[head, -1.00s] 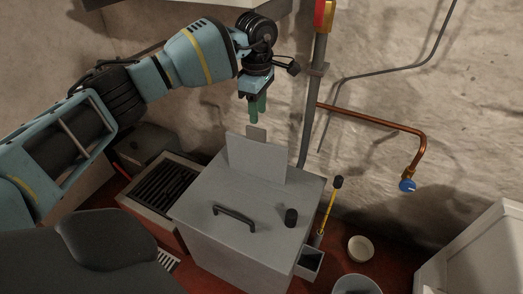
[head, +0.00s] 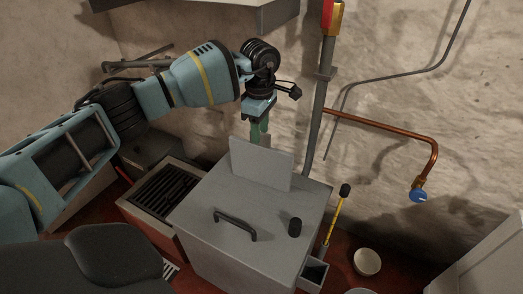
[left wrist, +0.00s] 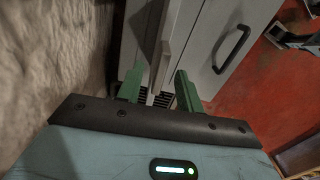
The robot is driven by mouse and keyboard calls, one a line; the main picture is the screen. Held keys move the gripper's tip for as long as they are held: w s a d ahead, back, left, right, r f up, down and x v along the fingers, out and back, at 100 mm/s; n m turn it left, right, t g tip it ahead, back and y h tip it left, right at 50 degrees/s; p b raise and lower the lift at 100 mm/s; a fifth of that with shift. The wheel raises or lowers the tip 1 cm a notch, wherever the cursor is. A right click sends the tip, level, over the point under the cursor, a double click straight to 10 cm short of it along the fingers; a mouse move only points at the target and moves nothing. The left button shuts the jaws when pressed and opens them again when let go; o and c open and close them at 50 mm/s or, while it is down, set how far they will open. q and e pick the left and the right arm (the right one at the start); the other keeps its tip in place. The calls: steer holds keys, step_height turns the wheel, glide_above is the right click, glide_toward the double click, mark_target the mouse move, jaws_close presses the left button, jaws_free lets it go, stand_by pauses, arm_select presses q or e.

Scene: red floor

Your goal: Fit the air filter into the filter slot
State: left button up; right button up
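A thin pale grey plate, apparently the air filter (head: 262,167), stands upright at the back of the grey cabinet's (head: 203,197) top. My left gripper (head: 260,133) points down at its top edge, and the lower ends of its green fingers are hidden behind the plate. In the left wrist view the green fingers (left wrist: 158,88) are apart, with the filter's grey edge and tab (left wrist: 161,66) between them. A gap shows beside the tab, so the gripper looks open. I cannot make out the filter slot. My right gripper is not in view.
The cabinet top carries a black handle (head: 235,224) and a black knob (head: 295,226). A grey pipe (head: 317,115) rises close to the right of my gripper. A slatted box (head: 163,195) stands left of the cabinet. A white bowl (head: 367,262) is on the red floor.

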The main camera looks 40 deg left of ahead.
arm_select(q)
step_height(320, 180, down, 2)
steer(key=shift+r, duration=0.1)
steer(key=shift+c, duration=0.7)
jaws_close()
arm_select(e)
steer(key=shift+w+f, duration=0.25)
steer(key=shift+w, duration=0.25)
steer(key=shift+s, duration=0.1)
